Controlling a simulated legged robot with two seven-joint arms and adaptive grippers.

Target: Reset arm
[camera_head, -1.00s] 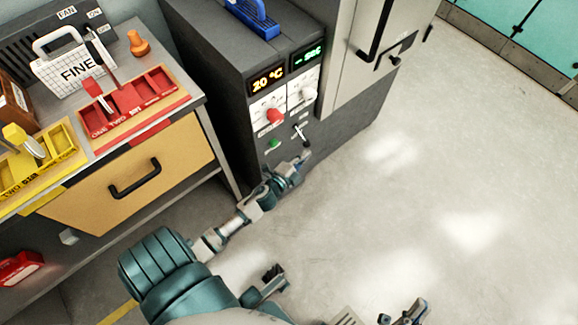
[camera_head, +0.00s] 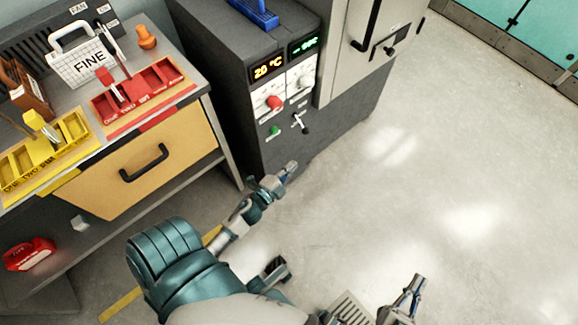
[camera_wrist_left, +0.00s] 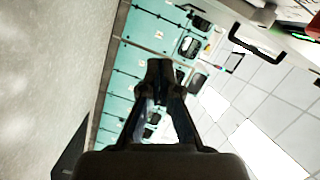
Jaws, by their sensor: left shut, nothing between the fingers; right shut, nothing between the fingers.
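My left gripper (camera_head: 290,168) is shut and empty. My right gripper (camera_head: 415,284) is at the bottom right over the pale floor, shut and holding nothing.
The cabinet has a display (camera_head: 268,67), a red knob (camera_head: 274,102) and a green button (camera_head: 275,131). A bench at left carries a red tray (camera_head: 150,112), a yellow tray (camera_head: 20,180) and a "FINE" box (camera_head: 82,66). The floor (camera_head: 450,150) at right is clear.

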